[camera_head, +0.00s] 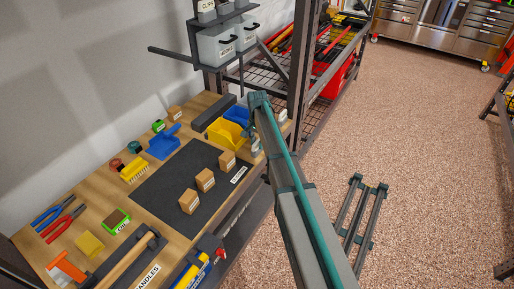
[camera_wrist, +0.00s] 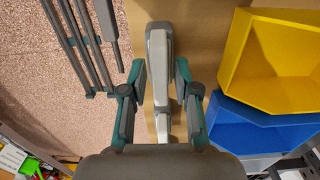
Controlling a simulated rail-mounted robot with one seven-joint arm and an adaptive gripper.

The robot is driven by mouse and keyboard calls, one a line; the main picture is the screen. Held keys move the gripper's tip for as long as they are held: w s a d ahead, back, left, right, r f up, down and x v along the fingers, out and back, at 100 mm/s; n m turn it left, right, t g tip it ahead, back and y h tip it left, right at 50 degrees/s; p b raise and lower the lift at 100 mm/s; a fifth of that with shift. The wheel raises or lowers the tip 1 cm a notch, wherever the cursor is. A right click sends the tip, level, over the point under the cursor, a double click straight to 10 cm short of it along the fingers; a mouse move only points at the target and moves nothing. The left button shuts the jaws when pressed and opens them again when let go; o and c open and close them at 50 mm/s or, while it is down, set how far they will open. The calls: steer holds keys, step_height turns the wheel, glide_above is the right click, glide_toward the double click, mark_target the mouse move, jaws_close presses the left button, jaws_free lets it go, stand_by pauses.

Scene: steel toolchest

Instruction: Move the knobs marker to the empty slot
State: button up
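My gripper (camera_wrist: 160,85) points down over the bench edge, its two fingers apart. In the wrist view a long pale grey piece (camera_wrist: 159,60) lies below and between the fingers, with a white piece (camera_wrist: 163,125) nearer the palm. I cannot read lettering on either, so I cannot tell if one is the knobs marker. In the head view my gripper (camera_head: 255,145) is beside the yellow bin and partly hidden by my arm. White labels stand along the bench's front edge: one by the dark mat (camera_head: 238,174), one reading HANDLES (camera_head: 148,277), and one farther back (camera_head: 283,115).
A yellow bin (camera_wrist: 275,60) and a blue bin (camera_wrist: 250,125) sit close to the gripper's right in the wrist view. Several wooden blocks stand on the dark mat (camera_head: 160,187). A rack post (camera_head: 303,60) rises behind my arm. The floor (camera_head: 420,140) at right is mostly clear.

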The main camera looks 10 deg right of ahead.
mark_target(257, 141)
jaws_close()
steer(key=shift+r+p, duration=0.45)
steer(key=shift+r, duration=0.25)
stand_by(0.6)
steer(key=shift+r+p, duration=1)
steer(key=shift+r, duration=0.85)
